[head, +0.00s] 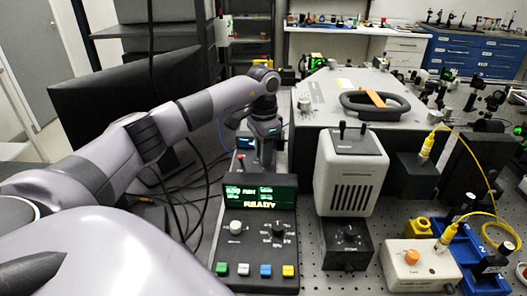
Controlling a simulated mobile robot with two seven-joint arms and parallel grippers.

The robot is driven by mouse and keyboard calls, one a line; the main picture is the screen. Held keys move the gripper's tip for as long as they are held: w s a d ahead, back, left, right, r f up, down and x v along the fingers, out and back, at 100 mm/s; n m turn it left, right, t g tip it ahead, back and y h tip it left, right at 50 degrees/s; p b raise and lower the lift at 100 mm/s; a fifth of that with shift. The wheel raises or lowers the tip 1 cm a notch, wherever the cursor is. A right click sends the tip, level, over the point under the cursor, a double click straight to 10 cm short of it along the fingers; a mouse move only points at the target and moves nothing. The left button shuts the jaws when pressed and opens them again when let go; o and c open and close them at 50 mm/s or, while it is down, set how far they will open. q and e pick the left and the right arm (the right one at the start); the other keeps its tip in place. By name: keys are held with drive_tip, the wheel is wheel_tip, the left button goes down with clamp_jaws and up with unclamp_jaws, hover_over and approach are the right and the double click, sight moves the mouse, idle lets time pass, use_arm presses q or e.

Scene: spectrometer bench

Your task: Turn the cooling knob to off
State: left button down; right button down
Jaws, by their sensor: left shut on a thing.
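My left arm reaches in from the left, and its gripper (267,142) points down over the rear controller box (243,172), behind the READY display. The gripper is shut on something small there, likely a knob. The fingertips hide it, and its setting cannot be seen. No label reading cooling is legible. Other knobs show: a white knob (236,227) and a black dial (278,229) on the front controller (256,250), and a dial (350,235) on a black box. My right gripper is not in view.
A green READY display (260,194) stands just in front of the gripper. A white vented housing (352,172) stands close on the right. A black monitor (130,110) and loose cables lie left. An orange-knobbed box (420,267) and yellow fibre cable are at right.

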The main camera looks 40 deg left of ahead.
use_arm(q)
drive_tip(key=shift+a+r, duration=0.1)
drive_tip(key=shift+a, duration=0.05)
drive_tip(key=c, duration=1)
unclamp_jaws()
drive_tip(key=shift+r+b, duration=0.5)
drive_tip(key=shift+r, duration=3.05)
